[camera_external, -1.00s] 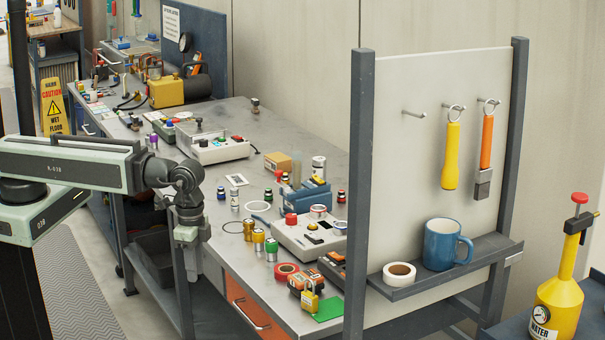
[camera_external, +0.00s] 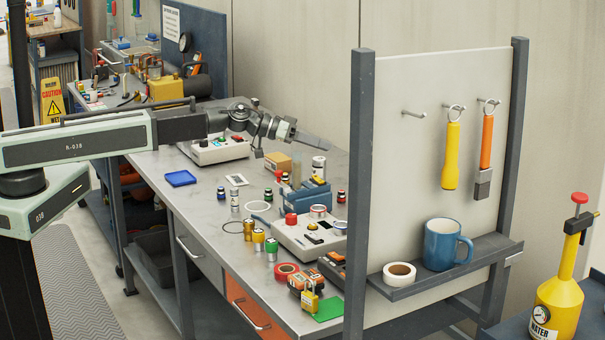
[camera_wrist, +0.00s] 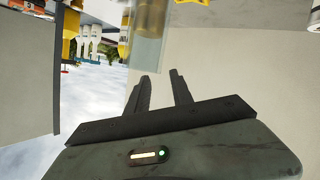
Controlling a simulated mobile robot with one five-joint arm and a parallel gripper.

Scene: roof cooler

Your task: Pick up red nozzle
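Several small items with red tops stand on the workbench (camera_external: 207,190). One has a red top (camera_external: 279,174) beside the blue block (camera_external: 305,197), another red-topped one (camera_external: 341,196) stands to its right, and a red cap (camera_external: 291,219) sits on the grey control box. I cannot tell which is the red nozzle. My gripper (camera_external: 313,140) is raised above the back of the bench and points right, apart from these items. In the wrist view, its two fingers (camera_wrist: 159,76) are spread with nothing held between them.
A vertical panel (camera_external: 410,155) with hanging tools and a shelf (camera_external: 455,266) with a blue mug (camera_external: 440,243) stands right of the bench. A cardboard box (camera_external: 278,162) sits below my gripper. A blue tray (camera_external: 180,178) lies near the left edge, with bare bench around it.

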